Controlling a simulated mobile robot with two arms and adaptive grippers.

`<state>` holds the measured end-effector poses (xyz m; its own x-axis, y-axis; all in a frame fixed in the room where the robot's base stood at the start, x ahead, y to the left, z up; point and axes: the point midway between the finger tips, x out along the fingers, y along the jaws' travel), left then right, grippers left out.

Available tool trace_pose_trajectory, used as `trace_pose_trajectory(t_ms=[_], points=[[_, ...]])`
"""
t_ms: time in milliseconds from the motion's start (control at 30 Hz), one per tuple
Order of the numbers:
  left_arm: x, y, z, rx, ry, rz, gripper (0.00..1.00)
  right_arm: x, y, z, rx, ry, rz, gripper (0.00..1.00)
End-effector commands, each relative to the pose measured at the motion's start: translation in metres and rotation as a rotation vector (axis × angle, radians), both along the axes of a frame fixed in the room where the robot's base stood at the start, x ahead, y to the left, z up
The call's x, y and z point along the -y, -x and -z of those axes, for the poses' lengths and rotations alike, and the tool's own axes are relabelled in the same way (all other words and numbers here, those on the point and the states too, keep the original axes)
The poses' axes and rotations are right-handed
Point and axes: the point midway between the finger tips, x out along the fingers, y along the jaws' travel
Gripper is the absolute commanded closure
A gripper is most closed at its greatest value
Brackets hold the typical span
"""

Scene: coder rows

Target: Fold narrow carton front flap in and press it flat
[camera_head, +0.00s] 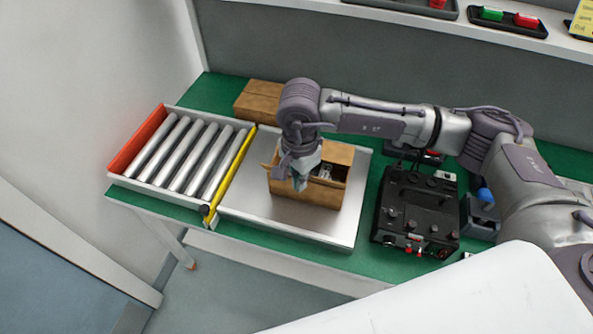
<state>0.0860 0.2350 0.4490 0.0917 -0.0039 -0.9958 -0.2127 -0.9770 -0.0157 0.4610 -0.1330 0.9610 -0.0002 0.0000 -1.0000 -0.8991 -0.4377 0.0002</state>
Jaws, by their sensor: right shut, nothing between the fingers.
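A brown carton (318,194) stands on a grey metal plate (258,213) in the middle of the bench. Its far right flap (338,153) appears folded over, and the front part of the top shows a dark opening with something pale inside. My right gripper (300,184) points down at the carton's front left top edge, shut and empty. The gripper and its wrist hide the left part of the carton top, so I cannot tell how the front flap lies there. My left gripper is not in view.
A roller conveyor (182,152) with a red end and a yellow bar (231,172) lies to the left. Another closed carton (258,100) stands behind. A black device with knobs (417,212) stands to the right on the green bench. A shelf with trays runs along the back.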

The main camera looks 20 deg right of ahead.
Motion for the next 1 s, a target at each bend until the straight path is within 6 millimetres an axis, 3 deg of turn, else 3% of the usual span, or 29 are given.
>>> trace_pose_trajectory(t_ms=[1000], points=[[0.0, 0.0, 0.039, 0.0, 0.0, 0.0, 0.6, 0.038, -0.056, 0.002, 0.0, 0.001, 0.002, 1.0]])
